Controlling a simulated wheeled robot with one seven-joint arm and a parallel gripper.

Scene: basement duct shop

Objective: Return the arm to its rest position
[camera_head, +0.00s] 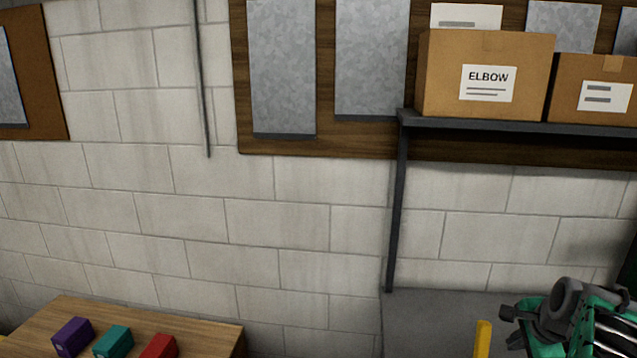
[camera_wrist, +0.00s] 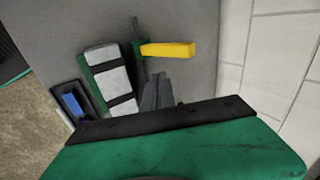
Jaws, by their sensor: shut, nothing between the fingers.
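My gripper (camera_wrist: 157,92) shows in the wrist view as two dark grey fingers close together, beyond a black bar and a green housing. The fingers are shut and hold nothing. They point towards a grey surface. In the head view, green and grey mechanical parts stand in the lower right corner. They look like the end of my arm, but fingertips cannot be made out there.
A yellow bar (camera_wrist: 168,49) lies beyond the fingers; a white block with black bands (camera_wrist: 108,76) is beside it. A blue item (camera_wrist: 73,104) sits further left. Purple (camera_head: 73,336), teal (camera_head: 113,341) and red (camera_head: 160,346) blocks stand on a wooden table (camera_head: 215,335). A shelf (camera_head: 480,121) holds boxes.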

